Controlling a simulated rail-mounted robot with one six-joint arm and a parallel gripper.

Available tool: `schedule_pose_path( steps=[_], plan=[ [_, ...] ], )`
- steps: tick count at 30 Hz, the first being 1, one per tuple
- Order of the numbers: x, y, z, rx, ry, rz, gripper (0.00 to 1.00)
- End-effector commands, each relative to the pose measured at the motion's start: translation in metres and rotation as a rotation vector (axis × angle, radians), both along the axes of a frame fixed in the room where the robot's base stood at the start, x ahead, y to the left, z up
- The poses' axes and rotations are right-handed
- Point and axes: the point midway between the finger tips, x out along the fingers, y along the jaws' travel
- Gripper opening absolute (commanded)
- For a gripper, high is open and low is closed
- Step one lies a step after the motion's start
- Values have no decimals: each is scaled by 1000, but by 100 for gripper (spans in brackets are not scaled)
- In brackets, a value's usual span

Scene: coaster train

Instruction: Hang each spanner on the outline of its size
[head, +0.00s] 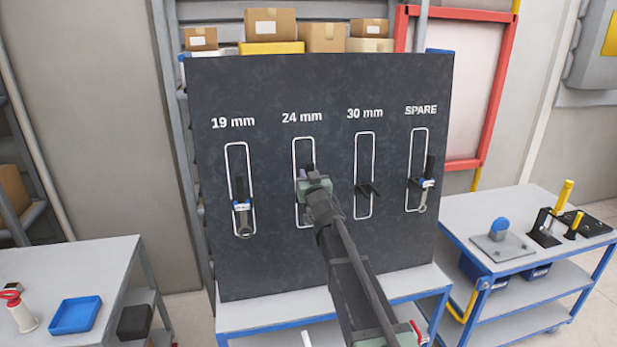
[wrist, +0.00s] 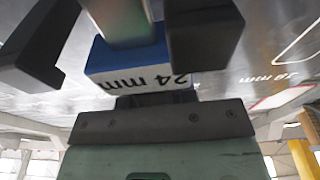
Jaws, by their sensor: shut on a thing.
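My gripper (head: 310,178) is at the 24 mm outline (head: 296,160) on the dark board and hides much of it. It is shut on a spanner with a blue tag (wrist: 128,62) that reads 24 mm, upside down in the wrist view. The spanner's steel part runs up from the tag. I cannot tell whether it touches its hook. A spanner with a blue tag (head: 242,206) hangs in the 19 mm outline. Another blue-tagged spanner (head: 426,184) hangs in the SPARE outline; its size is unreadable. The 30 mm outline (head: 357,145) holds only an empty two-pronged hook (head: 368,188).
The dark board (head: 270,265) stands on a blue-edged bench (head: 415,282). A side table (head: 105,260) with a blue tray (head: 75,315) is at left. A blue trolley (head: 465,215) with tools is at right. Boxes (head: 270,24) stand behind the board.

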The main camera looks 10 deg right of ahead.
Motion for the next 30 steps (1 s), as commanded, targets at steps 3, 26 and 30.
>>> schedule_pose_path(
  steps=[3,26,30],
  plan=[
    [0,0,0,0,-1,0,0],
    [0,0,-11,0,-1,0,0],
    [0,0,-13,0,-1,0,0]
  ],
)
